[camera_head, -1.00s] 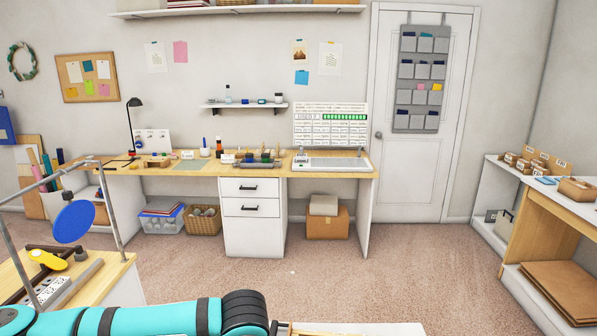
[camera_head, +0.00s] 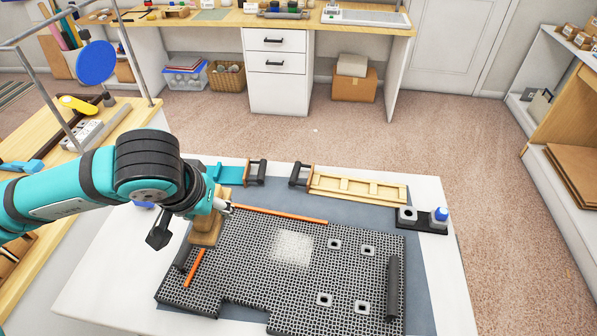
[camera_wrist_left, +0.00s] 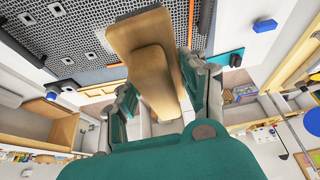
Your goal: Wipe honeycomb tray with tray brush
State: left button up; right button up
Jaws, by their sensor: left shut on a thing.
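The honeycomb tray (camera_head: 345,275) is a dark perforated panel on a white table. A pale, whitish patch (camera_head: 292,247) lies on its middle. My left gripper (camera_head: 205,208) is shut on the tray brush (camera_head: 205,233), a brown wooden block, over the tray's left part near its back edge. In the left wrist view the brush (camera_wrist_left: 150,50) sits between the fingers, with the tray (camera_wrist_left: 65,35) behind it. I cannot tell whether the brush touches the tray; its underside is hidden. My right gripper is in neither current view.
Orange strips (camera_head: 285,214) lie along the tray's back and left. Several small grey square blocks (camera_head: 325,299) and a dark bar (camera_head: 393,286) are on it. A wooden frame (camera_head: 358,188) and a black holder with a blue knob (camera_head: 441,214) stand behind.

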dwell(0.6)
pick_arm(q)
jog(key=shift+r+p, duration=1.1)
jog(key=shift+r, duration=1.45)
jog(key=x, duration=0.2)
jog(key=b+x, duration=0.1)
jog(key=x, duration=0.2)
jog(key=b+x, duration=0.1)
jog(key=x, duration=0.2)
jog(key=shift+w+r, duration=0.15)
jog(key=shift+w, duration=0.35)
jog(key=shift+s, duration=0.1)
